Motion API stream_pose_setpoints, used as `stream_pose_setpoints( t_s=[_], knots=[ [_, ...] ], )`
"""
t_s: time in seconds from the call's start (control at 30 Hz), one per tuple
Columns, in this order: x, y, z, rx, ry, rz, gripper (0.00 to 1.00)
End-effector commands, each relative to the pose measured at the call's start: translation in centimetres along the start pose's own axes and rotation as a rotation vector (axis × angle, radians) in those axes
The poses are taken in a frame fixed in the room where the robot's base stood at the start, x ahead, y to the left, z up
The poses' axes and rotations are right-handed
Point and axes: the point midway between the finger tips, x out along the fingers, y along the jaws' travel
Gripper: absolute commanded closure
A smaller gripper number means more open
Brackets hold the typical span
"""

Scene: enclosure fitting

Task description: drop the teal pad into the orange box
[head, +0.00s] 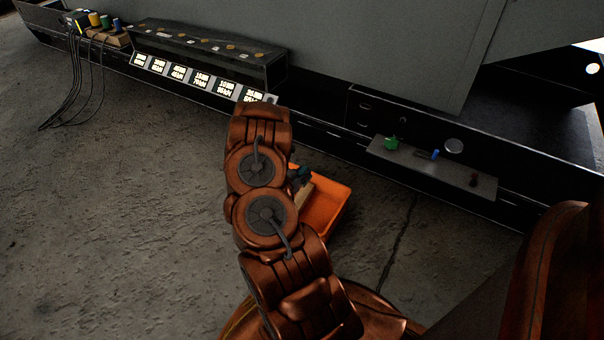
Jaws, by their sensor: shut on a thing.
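The orange box (326,212) sits on the floor just right of my arm, its left part hidden behind the arm. My gripper (299,176) is mostly hidden behind my copper arm links. Only a small dark teal shape shows at the arm's right edge, over the back left of the box. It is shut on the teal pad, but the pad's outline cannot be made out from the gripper. I cannot tell how high it is above the box. A tan piece (304,194) shows just below it, at or in the box.
A grey shelf (430,168) at the right holds a green item (392,143), a blue item (435,154) and a round disc (454,146). A dark long housing (205,55) with lit labels (200,79) runs along the back. Coloured cylinders (94,19) and cables stand far left. Floor is clear.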

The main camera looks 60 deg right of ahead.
Motion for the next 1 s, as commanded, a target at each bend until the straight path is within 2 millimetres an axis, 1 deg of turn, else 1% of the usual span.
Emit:
stream_pose_setpoints(
  t_s=[0.03,0.2,0.33,0.47,0.73,0.77,1.0],
  knots=[
    [0.3,0.0,0.9,-0.001,0.000,0.000,1.00],
    [1.0,0.0,2.7,-0.002,-0.001,0.000,1.00],
    [1.4,0.0,3.8,-0.002,0.000,-0.001,1.00],
    [1.5,0.0,4.3,-0.001,0.000,-0.001,1.00],
    [1.5,-0.1,4.2,-0.001,0.000,-0.001,1.00],
    [1.5,-0.1,4.2,-0.001,0.000,-0.001,0.78],
    [1.5,-0.1,4.2,-0.001,0.000,-0.001,0.53]
  ],
)
